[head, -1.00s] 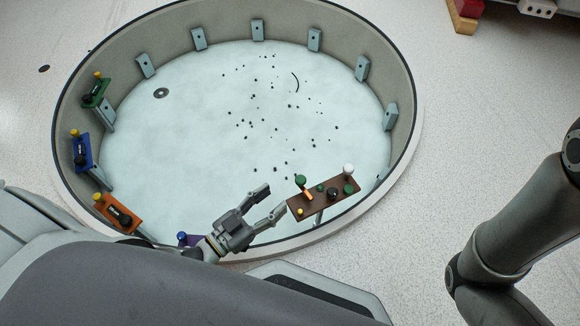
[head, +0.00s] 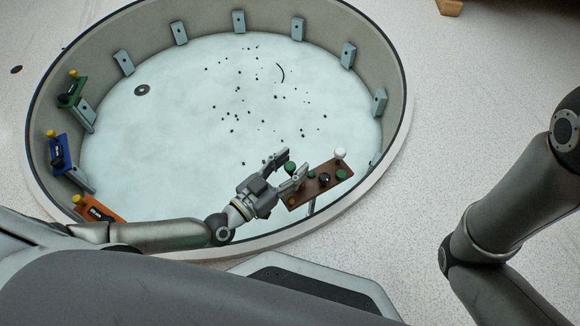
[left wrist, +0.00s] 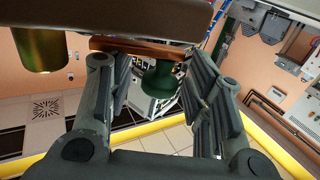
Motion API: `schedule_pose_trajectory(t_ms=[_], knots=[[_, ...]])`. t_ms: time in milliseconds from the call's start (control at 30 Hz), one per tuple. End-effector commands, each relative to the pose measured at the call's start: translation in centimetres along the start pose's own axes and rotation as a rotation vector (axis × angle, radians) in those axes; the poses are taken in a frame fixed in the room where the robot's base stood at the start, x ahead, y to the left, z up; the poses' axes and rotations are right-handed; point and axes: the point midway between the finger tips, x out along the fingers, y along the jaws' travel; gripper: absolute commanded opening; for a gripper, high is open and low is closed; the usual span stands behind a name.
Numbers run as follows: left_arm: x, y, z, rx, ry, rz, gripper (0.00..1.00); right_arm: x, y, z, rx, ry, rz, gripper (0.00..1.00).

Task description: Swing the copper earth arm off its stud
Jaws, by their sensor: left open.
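A brown board (head: 325,184) stands at the near right rim of the round pit. The copper earth arm shows in the left wrist view as a flat copper bar (left wrist: 135,48) under the dark board, with a green knob (left wrist: 160,82) hanging from it. In the head view the green knob (head: 290,168) is at the board's left end, and the gripper mostly hides the copper arm. My left gripper (head: 292,162) is open, with its fingers on either side of the green knob. Finger contact cannot be told. The stud is not clearly identifiable. My right gripper is out of view.
Green (head: 72,90), blue (head: 58,154) and orange (head: 97,209) modules sit along the pit's left wall. Small dark bits lie on the pale pit floor.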

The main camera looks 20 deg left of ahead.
Motion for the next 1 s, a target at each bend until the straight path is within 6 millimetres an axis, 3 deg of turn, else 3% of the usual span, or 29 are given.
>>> schedule_pose_trajectory(t_ms=[167, 500, 1000], knots=[[0.0, 0.0, -0.1, 0.0, 0.001, 0.0, 0.44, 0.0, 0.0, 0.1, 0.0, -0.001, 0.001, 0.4], [0.0, 0.0, 0.0, 0.0, 0.001, 0.0, 0.01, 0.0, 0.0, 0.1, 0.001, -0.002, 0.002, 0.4], [0.7, 0.2, 0.0, 0.002, 0.001, 0.138, 0.0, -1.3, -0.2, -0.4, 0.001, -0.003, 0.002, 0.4]])
